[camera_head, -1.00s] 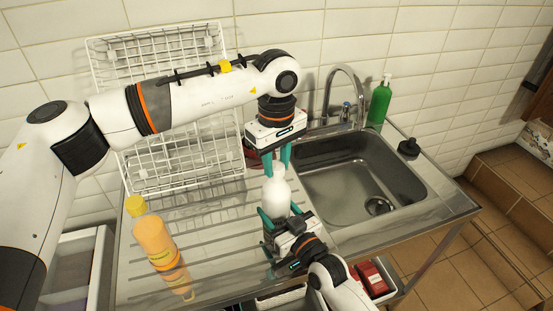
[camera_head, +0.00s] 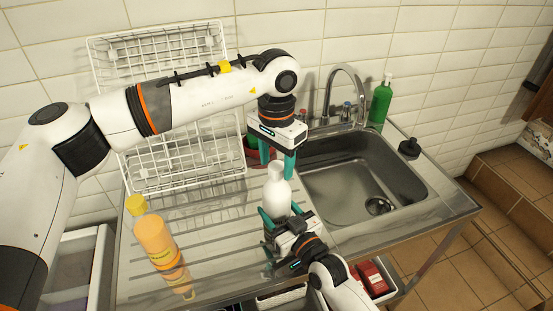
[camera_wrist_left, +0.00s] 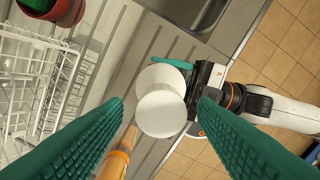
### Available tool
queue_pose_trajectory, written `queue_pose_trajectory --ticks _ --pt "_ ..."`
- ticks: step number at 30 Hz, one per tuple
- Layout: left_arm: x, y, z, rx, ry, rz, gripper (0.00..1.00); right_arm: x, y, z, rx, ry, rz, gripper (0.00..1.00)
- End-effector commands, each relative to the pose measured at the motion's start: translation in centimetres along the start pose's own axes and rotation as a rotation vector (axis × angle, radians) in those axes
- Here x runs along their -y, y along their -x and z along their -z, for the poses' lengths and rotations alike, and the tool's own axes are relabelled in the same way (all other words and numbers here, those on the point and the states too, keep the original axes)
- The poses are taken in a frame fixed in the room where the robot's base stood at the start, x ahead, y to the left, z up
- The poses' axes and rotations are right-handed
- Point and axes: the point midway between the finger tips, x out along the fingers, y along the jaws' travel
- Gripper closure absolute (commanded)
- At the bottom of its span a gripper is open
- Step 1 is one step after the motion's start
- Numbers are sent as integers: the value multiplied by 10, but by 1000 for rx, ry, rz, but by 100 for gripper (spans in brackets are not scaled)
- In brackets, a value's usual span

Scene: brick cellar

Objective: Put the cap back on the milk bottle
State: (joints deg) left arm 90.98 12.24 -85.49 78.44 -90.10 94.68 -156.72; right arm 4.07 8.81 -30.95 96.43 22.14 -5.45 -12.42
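The white milk bottle (camera_head: 277,193) stands upright on the steel drainboard, left of the sink. In the left wrist view, a round white disc (camera_wrist_left: 161,112), seemingly the cap, sits over the white bottle body (camera_wrist_left: 158,77). White on white, I cannot tell how firmly it is seated. My left gripper (camera_head: 277,160) is open and points down just above the bottle top. Its teal fingers stand apart on either side of the disc in the wrist view. My right gripper (camera_head: 280,216) is closed around the bottle's lower part from the front; its fingers partly hide it.
An orange juice bottle (camera_head: 154,240) with a yellow cap stands to the left. A white wire rack (camera_head: 185,165) and a dark red pot (camera_wrist_left: 50,12) are behind. The sink (camera_head: 345,187), tap (camera_head: 345,85) and green soap bottle (camera_head: 379,104) lie to the right.

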Motion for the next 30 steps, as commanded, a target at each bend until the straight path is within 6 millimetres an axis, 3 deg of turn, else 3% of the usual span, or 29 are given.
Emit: queue_pose_trajectory --ticks 8,18,30 --pt "0 4 0 1 0 0 48 0 0 0 -1 0 0 100" --pt "1 44 0 0 0 0 48 0 0 0 -1 0 0 100" --pt "1 45 0 -1 40 1 51 0 0 0 -1 0 0 100"
